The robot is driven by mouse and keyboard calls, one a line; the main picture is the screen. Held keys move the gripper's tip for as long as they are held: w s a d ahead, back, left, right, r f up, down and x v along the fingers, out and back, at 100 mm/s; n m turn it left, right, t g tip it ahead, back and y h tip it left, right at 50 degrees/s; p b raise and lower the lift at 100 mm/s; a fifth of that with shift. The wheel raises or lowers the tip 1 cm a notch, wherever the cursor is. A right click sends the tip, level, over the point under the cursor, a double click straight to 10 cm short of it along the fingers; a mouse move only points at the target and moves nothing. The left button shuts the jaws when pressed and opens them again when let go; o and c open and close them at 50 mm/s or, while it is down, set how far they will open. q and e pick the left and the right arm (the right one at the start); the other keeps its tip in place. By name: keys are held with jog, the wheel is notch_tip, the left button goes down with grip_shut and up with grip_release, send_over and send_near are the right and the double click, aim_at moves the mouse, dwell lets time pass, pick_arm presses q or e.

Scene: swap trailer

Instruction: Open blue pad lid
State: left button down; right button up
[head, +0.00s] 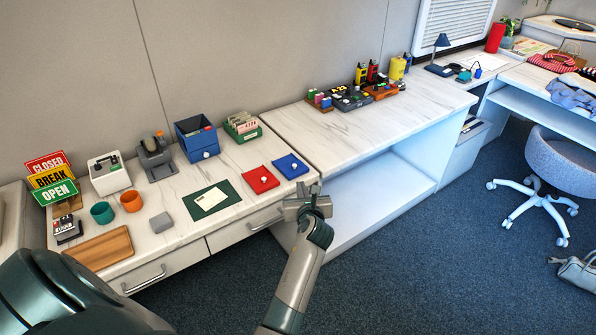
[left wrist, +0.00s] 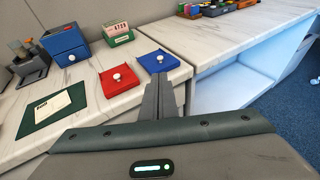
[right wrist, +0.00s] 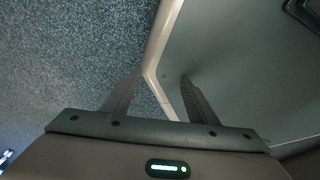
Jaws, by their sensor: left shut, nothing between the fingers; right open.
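The blue pad (head: 285,161) lies flat on the white marble-look counter, right of the red pad (head: 260,175). Its lid looks closed, with a white round knob on it. It also shows in the left wrist view (left wrist: 151,58), beyond the fingers. My left gripper (head: 303,190) is near the counter's front right corner, close to the blue pad on its front side, with its fingers together and empty. The fingers show in the left wrist view (left wrist: 162,82). My right gripper (right wrist: 155,83) is open and empty, away from the pads, with carpet and a grey surface beyond it.
A dark green mat (head: 190,208) with a white card lies left of the red pad. A blue box (head: 196,140) and a green card holder (head: 247,134) stand behind. A second counter (head: 345,135) adjoins at right, with open shelf space below.

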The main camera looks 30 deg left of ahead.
pick_arm(q)
jog(key=shift+w, duration=0.1)
pick_arm(e)
jog(key=shift+s+d, duration=0.1)
pick_arm(q)
send_near(295, 166)
jog(key=w+a, duration=0.1)
jog(key=x, duration=0.3)
jog(key=shift+a+f, duration=0.1)
jog(key=shift+f, duration=0.25)
jog(key=shift+w+a+f+b, duration=0.15)
jog(key=shift+w+a+b, duration=0.2)
jog(key=shift+w, duration=0.15)
jog(key=shift+w+a, duration=0.15)
pick_arm(e)
jog(key=w, duration=0.2)
jog(key=shift+w+a+t, duration=0.3)
jog(key=shift+w+t, duration=0.05)
jog(key=shift+t, duration=0.05)
jog(key=shift+s, duration=0.2)
